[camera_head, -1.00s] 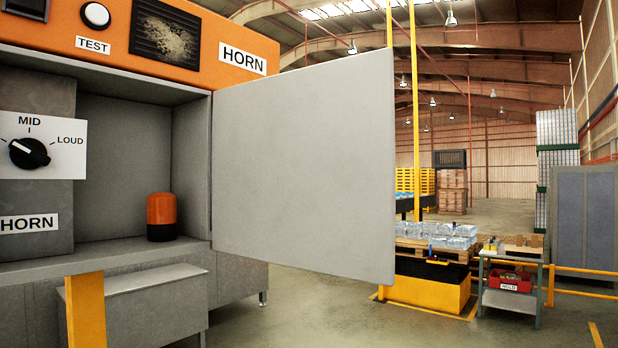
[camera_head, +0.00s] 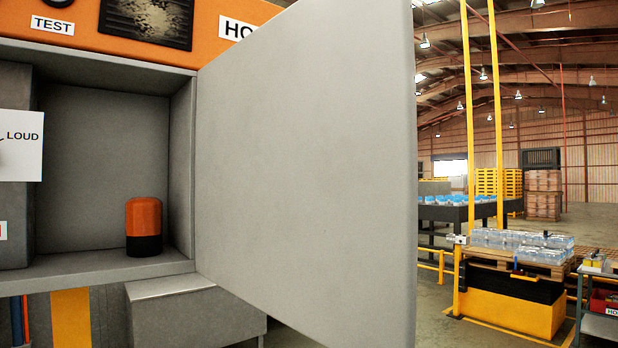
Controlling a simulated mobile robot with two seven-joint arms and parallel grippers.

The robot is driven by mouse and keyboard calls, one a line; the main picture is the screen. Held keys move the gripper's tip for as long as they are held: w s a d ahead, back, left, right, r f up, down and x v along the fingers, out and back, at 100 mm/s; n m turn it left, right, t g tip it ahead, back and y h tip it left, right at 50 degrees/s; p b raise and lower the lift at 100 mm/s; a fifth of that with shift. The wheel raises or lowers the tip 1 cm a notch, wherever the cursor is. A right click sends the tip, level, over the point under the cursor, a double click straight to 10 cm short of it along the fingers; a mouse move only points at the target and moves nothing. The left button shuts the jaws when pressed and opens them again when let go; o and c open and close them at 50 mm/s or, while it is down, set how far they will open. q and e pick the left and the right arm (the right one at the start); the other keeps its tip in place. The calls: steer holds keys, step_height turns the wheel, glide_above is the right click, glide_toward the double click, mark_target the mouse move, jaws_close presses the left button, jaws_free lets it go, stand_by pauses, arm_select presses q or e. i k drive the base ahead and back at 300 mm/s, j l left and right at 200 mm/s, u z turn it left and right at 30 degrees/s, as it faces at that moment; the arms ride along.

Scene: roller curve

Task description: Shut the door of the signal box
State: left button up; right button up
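The signal box door (camera_head: 310,180) is a large flat grey panel. It stands wide open, hinged at the right side of the box opening and swung out toward me. The grey signal box (camera_head: 110,165) is open at the left, with an orange panel (camera_head: 215,12) above. Inside, an orange and black cylinder (camera_head: 143,226) stands on the floor of the box near its right wall. The door hides part of the HORN label (camera_head: 236,27). Neither of my grippers shows in the head view.
A grey casing (camera_head: 185,310) juts out below the box, beside a yellow post (camera_head: 71,318). At the right, a yellow platform (camera_head: 510,298) carries a pallet of wrapped bottles (camera_head: 520,245). A cart (camera_head: 600,320) stands at the right edge. Open floor lies behind the door.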

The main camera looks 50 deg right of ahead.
mark_target(306, 195)
steer(key=l, duration=0.75)
steer(key=k+l, duration=0.15)
steer(key=l, duration=0.65)
